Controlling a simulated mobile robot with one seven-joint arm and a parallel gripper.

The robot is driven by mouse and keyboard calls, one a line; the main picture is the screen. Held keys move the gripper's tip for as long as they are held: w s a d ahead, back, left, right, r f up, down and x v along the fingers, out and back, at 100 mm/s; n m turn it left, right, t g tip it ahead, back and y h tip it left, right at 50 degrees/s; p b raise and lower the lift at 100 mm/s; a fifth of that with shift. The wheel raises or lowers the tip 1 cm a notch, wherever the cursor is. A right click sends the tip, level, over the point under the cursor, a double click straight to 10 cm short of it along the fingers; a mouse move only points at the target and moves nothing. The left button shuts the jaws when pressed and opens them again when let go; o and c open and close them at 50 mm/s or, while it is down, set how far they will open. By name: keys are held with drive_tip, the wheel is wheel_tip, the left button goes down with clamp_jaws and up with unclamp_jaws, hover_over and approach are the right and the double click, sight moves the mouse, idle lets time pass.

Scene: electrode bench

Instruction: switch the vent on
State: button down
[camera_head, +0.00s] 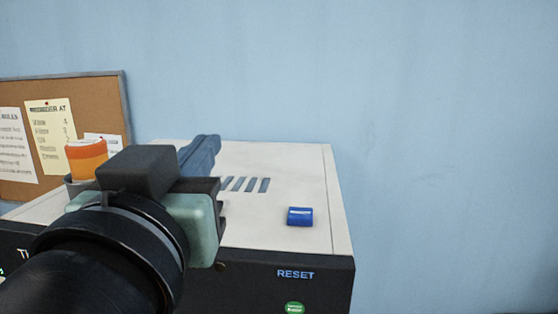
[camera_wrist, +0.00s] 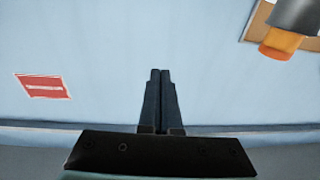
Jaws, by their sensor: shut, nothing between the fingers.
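A white-topped instrument with a dark front (camera_head: 300,165) fills the lower middle of the head view. Its top has several dark vent slots (camera_head: 246,185). The front carries the word RESET above a green button (camera_head: 294,308), cut by the lower edge. No switch marked for the vent can be made out. My gripper (camera_head: 207,140) is over the left part of the top and hides much of it. In the wrist view my gripper (camera_wrist: 160,72) has its fingers together and empty, with blue wall beyond. I cannot tell whether it touches the top.
A small blue cylinder (camera_head: 300,216) lies on the top at the right. An orange-capped container (camera_head: 87,150) stands at the left; it also shows in the wrist view (camera_wrist: 281,42). A corkboard (camera_head: 100,100) is behind. A red sign (camera_wrist: 43,86) is on the wall.

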drive_tip(key=s+a+g+p, duration=0.1)
drive_tip(key=s+a+f+g+p, duration=0.1)
drive_tip(key=s+a+g+h+p, duration=0.1)
drive_tip(key=g, duration=0.1)
drive_tip(key=shift+a+f+m, duration=0.15)
drive_tip(key=shift+f+m, duration=0.2)
drive_tip(key=shift+m, duration=0.05)
drive_tip(key=shift+w, duration=0.2)
